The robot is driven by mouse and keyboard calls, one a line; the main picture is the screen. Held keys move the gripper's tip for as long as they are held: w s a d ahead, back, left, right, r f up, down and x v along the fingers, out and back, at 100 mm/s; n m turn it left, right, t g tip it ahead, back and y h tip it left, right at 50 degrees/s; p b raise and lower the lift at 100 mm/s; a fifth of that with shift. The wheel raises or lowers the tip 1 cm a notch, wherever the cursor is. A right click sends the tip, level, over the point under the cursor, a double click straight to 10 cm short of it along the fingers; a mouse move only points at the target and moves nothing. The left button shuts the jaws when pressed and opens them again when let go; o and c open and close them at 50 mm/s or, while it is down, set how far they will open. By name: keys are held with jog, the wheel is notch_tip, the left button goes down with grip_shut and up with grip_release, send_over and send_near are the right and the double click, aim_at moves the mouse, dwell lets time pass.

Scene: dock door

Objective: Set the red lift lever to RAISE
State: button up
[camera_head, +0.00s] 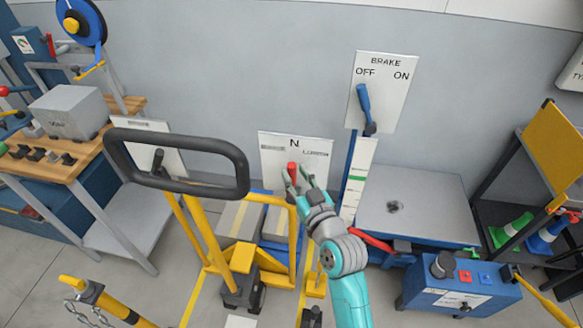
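The red lift lever (292,169) shows as a small red grip in front of a white panel (268,166) on the grey wall. The panel reads N at top middle, with a small blurred label at left and one like LOWER at right. The red grip stands just below the N, slightly left. My gripper (299,178) is at the lever, its fingers spread apart with the red grip by the left fingertip. I cannot tell whether they touch. The lower part of the lever is hidden behind my gripper.
A yellow cart with a black handle (178,185) stands close on the left. A BRAKE panel (392,95) with a blue lever (365,105) is at upper right. A grey platform (425,208) and a blue box (455,290) are on the right. A workbench (85,150) is far left.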

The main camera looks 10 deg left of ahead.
aim_at(293, 172)
jog(key=shift+x, duration=1.5)
grip_shut()
